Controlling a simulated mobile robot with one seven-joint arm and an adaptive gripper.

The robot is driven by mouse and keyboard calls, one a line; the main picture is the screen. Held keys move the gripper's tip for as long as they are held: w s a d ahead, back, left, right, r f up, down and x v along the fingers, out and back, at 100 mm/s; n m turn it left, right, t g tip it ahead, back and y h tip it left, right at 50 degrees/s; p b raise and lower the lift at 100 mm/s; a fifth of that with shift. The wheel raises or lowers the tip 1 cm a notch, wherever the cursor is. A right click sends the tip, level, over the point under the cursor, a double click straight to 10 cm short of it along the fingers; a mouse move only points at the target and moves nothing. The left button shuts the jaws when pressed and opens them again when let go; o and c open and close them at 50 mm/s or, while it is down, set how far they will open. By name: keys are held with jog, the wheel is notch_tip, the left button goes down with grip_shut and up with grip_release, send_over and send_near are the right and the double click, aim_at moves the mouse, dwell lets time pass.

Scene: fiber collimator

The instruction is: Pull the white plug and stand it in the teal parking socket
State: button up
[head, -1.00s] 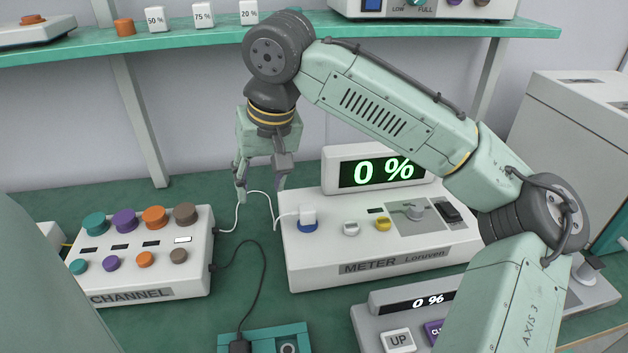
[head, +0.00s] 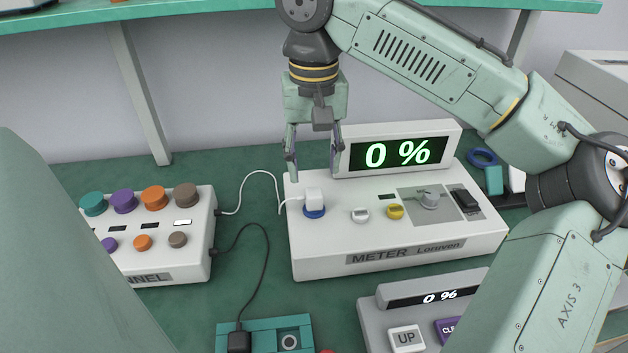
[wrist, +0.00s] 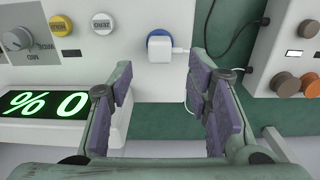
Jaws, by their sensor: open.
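The white plug (head: 313,198) sits in a blue socket (head: 314,212) at the left end of the meter's top, with a white cable running from it to the channel box. In the wrist view the plug (wrist: 160,50) shows upside down from this side, ahead of and between the fingers. My gripper (head: 314,175) is open and empty, above and slightly behind the plug, apart from it. In the wrist view the two purple finger pads (wrist: 165,95) stand wide apart. A teal block (head: 265,335) at the front edge has a black plug in its left part and an empty-looking ringed socket (head: 290,341).
The meter (head: 400,255) reads 0 %. The channel box (head: 170,265) with several coloured knobs stands left. A grey control box (head: 376,312) with an UP button stands in front. A teal shelf (head: 200,20) runs across the back. Green bench shows between the boxes.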

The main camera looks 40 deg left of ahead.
aim_at(314, 191)
notch_tip(314, 191, down, 4)
jog(key=b, duration=0.3)
jog(key=shift+f+b, duration=0.25)
jog(key=shift+b, duration=0.1)
jog(key=shift+f, duration=1.55)
jog(key=shift+p, duration=0.6)
jog(key=shift+c, duration=0.4)
grip_shut()
jog(key=shift+r, duration=0.2)
jog(key=shift+r+p, duration=2.85)
jog(key=shift+p, duration=0.1)
